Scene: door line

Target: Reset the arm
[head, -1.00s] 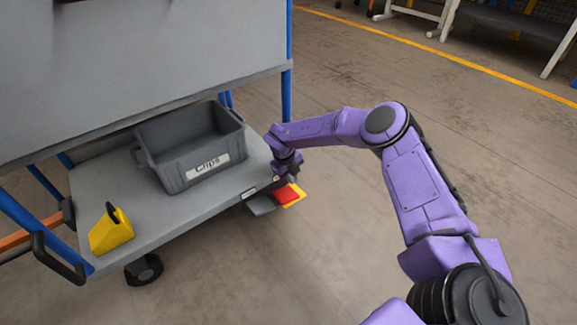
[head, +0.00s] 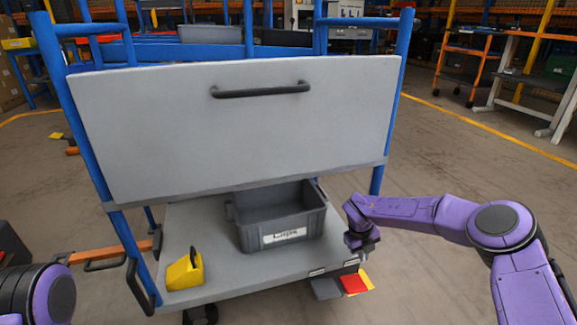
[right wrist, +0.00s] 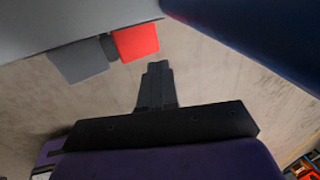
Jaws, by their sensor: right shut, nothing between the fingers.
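My right arm (head: 430,212) reaches in from the right in the head view, bent at the elbow. My right gripper (head: 364,254) is at the front right corner of the cart's lower shelf (head: 205,225), just above the pedals; its fingertips are hard to make out there. In the right wrist view its fingers (right wrist: 157,72) are together and empty, apart in the picture from the red pedal (right wrist: 135,42) and the grey pedal (right wrist: 77,60). Part of my left arm (head: 40,295) shows at the lower left; its gripper is out of view.
A blue-framed cart carries a large grey panel with a black handle (head: 260,90). On its shelf are a grey bin labelled "Clips" (head: 285,232) and a yellow block (head: 184,271). Open floor (head: 450,140) lies to the right, with benches and racks behind.

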